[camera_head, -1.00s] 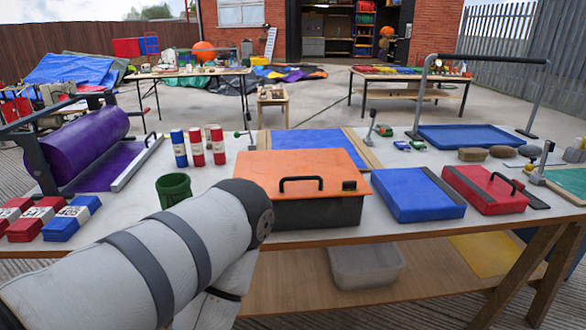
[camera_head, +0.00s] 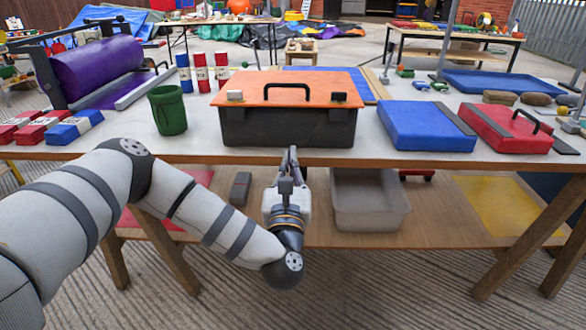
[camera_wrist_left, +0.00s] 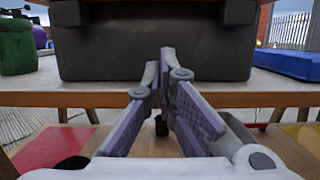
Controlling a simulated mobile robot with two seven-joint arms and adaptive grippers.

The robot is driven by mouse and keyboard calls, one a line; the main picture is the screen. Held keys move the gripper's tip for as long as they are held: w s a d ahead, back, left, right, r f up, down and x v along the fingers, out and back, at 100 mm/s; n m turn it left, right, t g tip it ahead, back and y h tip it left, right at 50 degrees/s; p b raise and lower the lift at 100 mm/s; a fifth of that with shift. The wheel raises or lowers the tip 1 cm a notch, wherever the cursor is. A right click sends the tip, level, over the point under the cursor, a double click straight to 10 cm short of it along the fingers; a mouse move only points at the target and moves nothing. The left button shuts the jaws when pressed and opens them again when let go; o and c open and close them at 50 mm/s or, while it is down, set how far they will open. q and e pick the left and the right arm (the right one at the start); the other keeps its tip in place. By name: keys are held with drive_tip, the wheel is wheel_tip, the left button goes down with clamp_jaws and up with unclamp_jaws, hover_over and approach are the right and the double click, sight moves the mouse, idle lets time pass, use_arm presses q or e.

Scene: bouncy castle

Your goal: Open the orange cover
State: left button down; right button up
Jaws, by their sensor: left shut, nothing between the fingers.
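The orange cover (camera_head: 288,88) lies closed on a dark box (camera_head: 286,127) near the table's front edge. A black handle (camera_head: 294,90) arches over the cover, and two small latches sit at its front corners. My left gripper (camera_head: 291,155) is shut and empty, pointing up just in front of and below the box. In the left wrist view the fingers (camera_wrist_left: 166,60) meet in front of the dark box front (camera_wrist_left: 150,45), apart from it as far as I can tell. My right gripper is not in view.
A green cup (camera_head: 167,110) stands left of the box; a blue case (camera_head: 425,125) and a red case (camera_head: 505,128) lie to its right. The table's front edge (camera_head: 230,158) runs below the box. A grey bin (camera_head: 368,205) sits on the lower shelf.

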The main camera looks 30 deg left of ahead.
use_arm(q)
drive_tip(key=x, duration=0.6)
drive_tip(key=shift+r, duration=0.1)
wheel_tip(320, 180, up, 3)
drive_tip(key=shift+s+d+p, duration=0.1)
drive_tip(key=shift+d+p, duration=0.05)
drive_tip(key=shift+p, duration=0.7)
drive_tip(key=shift+r, duration=0.45)
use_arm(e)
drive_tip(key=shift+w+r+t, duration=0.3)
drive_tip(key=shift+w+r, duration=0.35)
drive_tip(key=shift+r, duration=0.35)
